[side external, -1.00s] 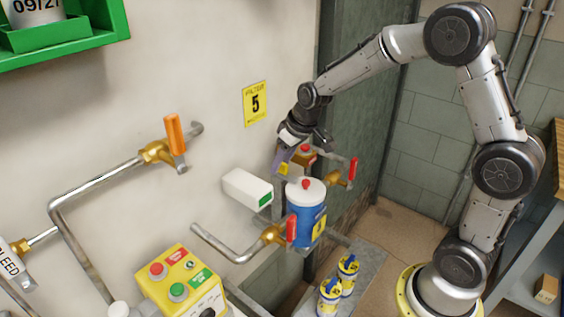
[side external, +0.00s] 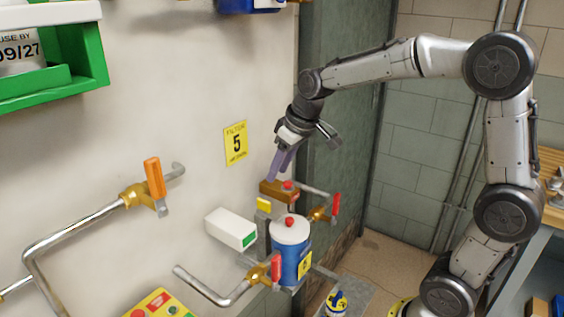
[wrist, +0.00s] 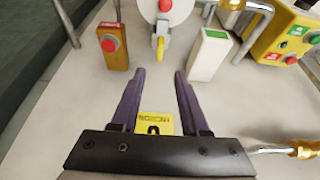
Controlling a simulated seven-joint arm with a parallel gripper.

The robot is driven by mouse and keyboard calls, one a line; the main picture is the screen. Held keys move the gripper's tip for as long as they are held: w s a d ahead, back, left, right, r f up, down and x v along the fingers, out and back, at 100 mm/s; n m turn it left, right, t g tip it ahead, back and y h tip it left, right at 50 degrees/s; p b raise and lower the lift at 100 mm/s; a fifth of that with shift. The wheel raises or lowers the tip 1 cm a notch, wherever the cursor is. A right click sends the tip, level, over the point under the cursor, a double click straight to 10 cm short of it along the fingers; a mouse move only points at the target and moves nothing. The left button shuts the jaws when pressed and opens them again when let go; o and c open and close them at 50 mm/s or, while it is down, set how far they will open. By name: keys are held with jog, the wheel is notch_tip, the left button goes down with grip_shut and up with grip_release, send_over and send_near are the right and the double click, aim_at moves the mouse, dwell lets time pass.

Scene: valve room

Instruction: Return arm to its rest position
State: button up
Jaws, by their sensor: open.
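My gripper (side external: 284,163) hangs from my raised arm in front of the wall, above the brown block with a red button (side external: 279,190). In the wrist view my gripper (wrist: 157,80) shows two purple fingers spread apart with nothing between them. The brown block also shows in the wrist view (wrist: 115,48), beyond the left fingertip and apart from it. The blue filter canister with a white lid (side external: 290,250) is below the gripper, and nothing of the gripper touches it.
A white box (side external: 231,228), red-handled valves (side external: 336,204) and an orange-handled valve (side external: 154,178) stand out from the wall. A yellow "5" sign (side external: 236,143) is flat on it. A green shelf (side external: 85,65) is at upper left. The space around my upper arm is clear.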

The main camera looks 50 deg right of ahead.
jog(key=shift+v, duration=0.95)
jog(key=s+a+r+n+t, duration=0.15)
jog(key=s+a+r, duration=0.3)
jog(key=s, duration=0.45)
jog(key=s+f+m, duration=0.1)
jog(key=s+f, duration=0.2)
jog(key=s, duration=0.4)
jog(key=s+f, duration=0.3)
jog(key=s, duration=0.4)
jog(key=shift+a+f+m, duration=0.3)
jog(key=shift+f+m, duration=0.05)
